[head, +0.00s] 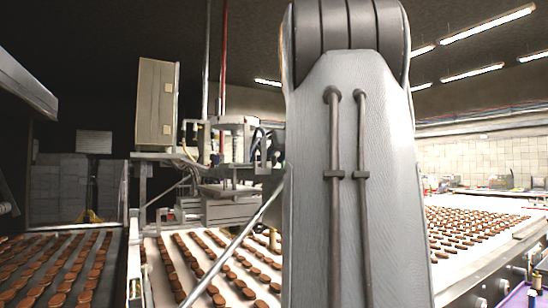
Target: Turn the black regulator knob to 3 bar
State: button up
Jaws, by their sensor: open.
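I cannot make out the black regulator knob or any pressure scale in the head view. A large grey link of my arm fills the middle right of the picture and hides what lies behind it. My gripper is not in view. A depositing machine (236,130) with metal frames, hoses and cylinders stands left of my arm link, over the middle belt. It is partly hidden by the link.
A grey cabinet (155,103) stands at the machine's upper left. Rows of brown biscuits (201,257) lie on the middle belt, with more on the left belt and the right belt (475,205). A slanted metal rod (228,246) crosses the middle belt. Stacked pale blocks stand at the back left.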

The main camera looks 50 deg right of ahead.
jog(key=shift+w+f, duration=0.1)
jog(key=shift+w, duration=0.1)
jog(key=c, duration=1.1)
jog(key=shift+o, duration=0.2)
jog(key=shift+d+m+y+b, duration=0.2)
jog(key=shift+m+y+b, duration=0.15)
jog(key=shift+m, duration=0.15)
jog(key=shift+m+y, duration=0.35)
jog(key=shift+m, duration=0.15)
jog(key=o, duration=1.1)
jog(key=shift+c, duration=0.2)
